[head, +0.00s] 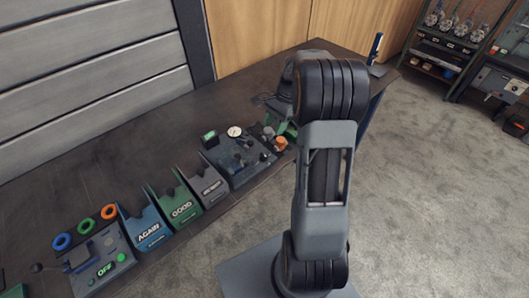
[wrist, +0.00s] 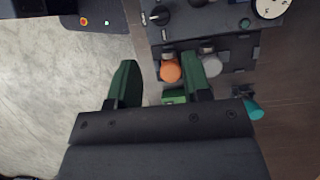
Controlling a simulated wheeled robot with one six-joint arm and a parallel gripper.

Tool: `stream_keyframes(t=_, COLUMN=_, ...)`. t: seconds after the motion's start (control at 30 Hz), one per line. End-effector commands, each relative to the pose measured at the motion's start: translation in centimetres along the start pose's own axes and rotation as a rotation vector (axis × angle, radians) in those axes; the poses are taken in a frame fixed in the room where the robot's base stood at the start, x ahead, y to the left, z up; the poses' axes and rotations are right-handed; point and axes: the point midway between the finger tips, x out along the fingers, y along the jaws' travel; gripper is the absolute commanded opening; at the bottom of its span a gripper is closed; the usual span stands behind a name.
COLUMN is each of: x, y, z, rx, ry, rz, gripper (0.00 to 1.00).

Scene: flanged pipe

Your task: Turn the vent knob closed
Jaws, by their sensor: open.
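A dark control panel (head: 240,168) with a round white gauge (head: 235,131) and several black knobs stands on the bench; it also shows at the top of the wrist view (wrist: 205,22). A black knob with a pale mark (wrist: 158,16) is at the panel's left in the wrist view. I cannot tell which knob is the vent knob. My gripper (wrist: 159,64) is open, its two green fingers pointing toward the panel. An orange round part (wrist: 171,71) and a grey one (wrist: 212,66) show near the right finger; contact cannot be told. In the head view my arm mostly hides the gripper.
Grey, green (head: 181,208) and blue (head: 143,226) bins stand left of the panel. A teal part (wrist: 253,109) is right of my gripper. Shelves (head: 455,40) stand at the far right; the floor between is clear.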

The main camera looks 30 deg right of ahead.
Motion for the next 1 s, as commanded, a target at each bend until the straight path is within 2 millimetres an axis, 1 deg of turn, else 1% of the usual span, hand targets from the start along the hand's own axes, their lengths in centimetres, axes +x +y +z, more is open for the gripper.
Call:
stream_keyframes(t=0.03, x=0.9, y=0.1, z=0.1, rx=0.000, ry=-0.002, rz=0.004, gripper=0.45)
stream_keyframes(t=0.3, x=6.2, y=0.1, z=0.1, rx=-0.003, ry=-0.002, rz=0.004, gripper=0.45)
stream_keyframes(t=0.5, x=9.3, y=0.1, z=0.1, rx=-0.002, ry=-0.001, rz=0.003, gripper=0.45)
stream_keyframes(t=0.7, x=11.2, y=0.0, z=0.1, rx=-0.005, ry=0.000, rz=0.002, gripper=0.45)
stream_keyframes(t=0.83, x=11.7, y=0.0, z=0.1, rx=-0.004, ry=0.001, rz=0.001, gripper=0.45)
stream_keyframes(t=1.0, x=11.8, y=0.0, z=0.0, rx=-0.004, ry=0.002, rz=0.000, gripper=0.45)
